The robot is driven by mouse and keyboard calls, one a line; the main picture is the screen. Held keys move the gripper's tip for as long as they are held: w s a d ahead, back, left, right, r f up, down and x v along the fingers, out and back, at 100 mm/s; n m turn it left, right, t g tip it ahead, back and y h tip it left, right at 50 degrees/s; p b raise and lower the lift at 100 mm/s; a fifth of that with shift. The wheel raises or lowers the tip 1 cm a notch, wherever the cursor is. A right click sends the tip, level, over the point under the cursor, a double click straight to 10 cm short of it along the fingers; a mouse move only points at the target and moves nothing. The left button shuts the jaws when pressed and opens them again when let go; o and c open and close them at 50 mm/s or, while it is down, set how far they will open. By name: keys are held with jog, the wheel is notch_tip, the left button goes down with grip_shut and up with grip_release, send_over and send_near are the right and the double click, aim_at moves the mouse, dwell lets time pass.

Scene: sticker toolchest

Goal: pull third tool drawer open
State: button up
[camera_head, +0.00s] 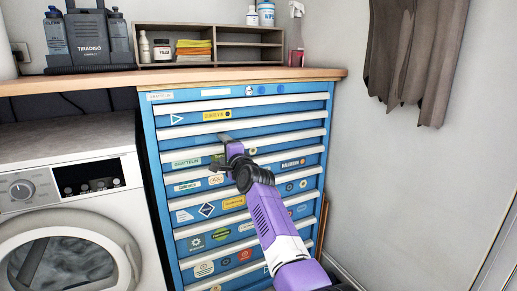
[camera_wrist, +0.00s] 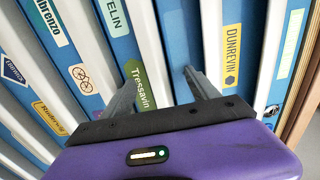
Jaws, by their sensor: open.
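A blue tool chest (camera_head: 165,150) with pale horizontal handle strips stands under a wooden worktop, and all its drawers look shut. The third blue band from the top (camera_head: 180,142) shows few stickers. It lies between the band with the yellow Dunrevin sticker (camera_head: 216,115) and the band with the Graftelin sticker (camera_head: 186,163). My gripper (camera_head: 222,152) is open in front of these bands. In the wrist view my gripper (camera_wrist: 162,75) has its fingers on either side of a pale strip beside the green Tressavin sticker (camera_wrist: 139,86). I cannot tell whether they touch it.
A white washing machine (camera_head: 70,170) stands left of the chest. A brown cloth (camera_head: 415,50) hangs on the right wall.

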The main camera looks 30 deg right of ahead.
jog(key=shift+c, duration=0.2)
grip_shut()
jog(key=shift+s+p, duration=0.15)
jog(key=shift+p, duration=0.2)
jog(key=s+p, duration=2)
jog(key=s, duration=1.7)
jog(key=shift+f+p, duration=0.2)
jog(key=shift+p, duration=0.1)
dwell(1.2)
jog(key=shift+s, duration=0.1)
dwell(0.4)
